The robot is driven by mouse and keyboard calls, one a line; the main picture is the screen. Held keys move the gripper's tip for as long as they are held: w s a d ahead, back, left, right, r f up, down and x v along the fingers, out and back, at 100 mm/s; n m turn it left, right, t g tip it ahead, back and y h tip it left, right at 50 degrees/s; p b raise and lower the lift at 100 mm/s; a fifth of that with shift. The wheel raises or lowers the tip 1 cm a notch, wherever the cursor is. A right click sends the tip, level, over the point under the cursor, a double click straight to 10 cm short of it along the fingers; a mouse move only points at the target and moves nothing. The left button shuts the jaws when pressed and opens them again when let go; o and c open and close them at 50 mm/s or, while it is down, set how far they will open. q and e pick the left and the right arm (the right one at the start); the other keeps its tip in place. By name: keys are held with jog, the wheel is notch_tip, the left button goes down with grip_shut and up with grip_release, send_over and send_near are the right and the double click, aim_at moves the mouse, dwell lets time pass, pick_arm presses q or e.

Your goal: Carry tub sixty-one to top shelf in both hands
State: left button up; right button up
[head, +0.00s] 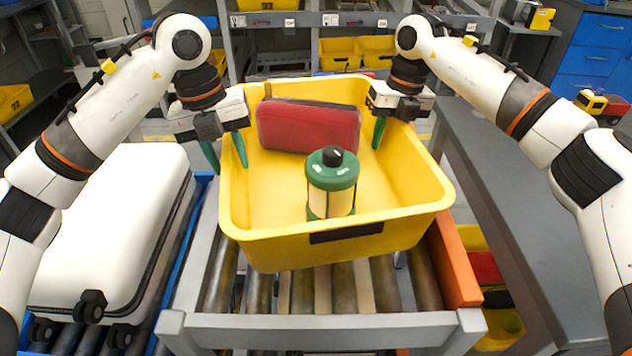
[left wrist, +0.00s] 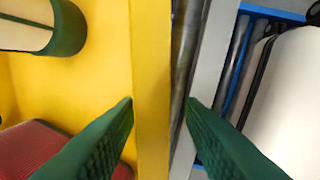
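The yellow tub (head: 270,222) sits over the conveyor rollers in the head view; no number is readable on its dark front label. It holds a red case (head: 310,124) and a green-and-cream lantern-like canister (head: 331,172). My left gripper (head: 229,167) is open, one finger inside and one outside the tub's left wall. In the left wrist view its fingers (left wrist: 160,102) straddle the yellow rim (left wrist: 151,60), with a gap on the outer side. My right gripper (head: 391,143) is at the right wall, one finger inside; the wall hides the other.
A white suitcase (head: 118,225) lies on the left in a blue-edged bay. Grey shelving (head: 300,19) with yellow bins (head: 341,54) stands beyond the tub. An orange block (head: 452,262) borders the rollers.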

jog(key=shift+r, duration=0.1)
jog(key=r, duration=0.4)
jog(key=d+r, duration=0.1)
jog(key=r, duration=0.6)
jog(key=shift+w+d+r, duration=0.15)
jog(key=shift+d+r, duration=0.2)
jog(key=shift+r, duration=0.05)
pick_arm(q)
notch_tip(320, 180, up, 10)
jog(key=a, duration=0.1)
jog(key=shift+a, duration=0.2)
jog(key=shift+f, duration=0.1)
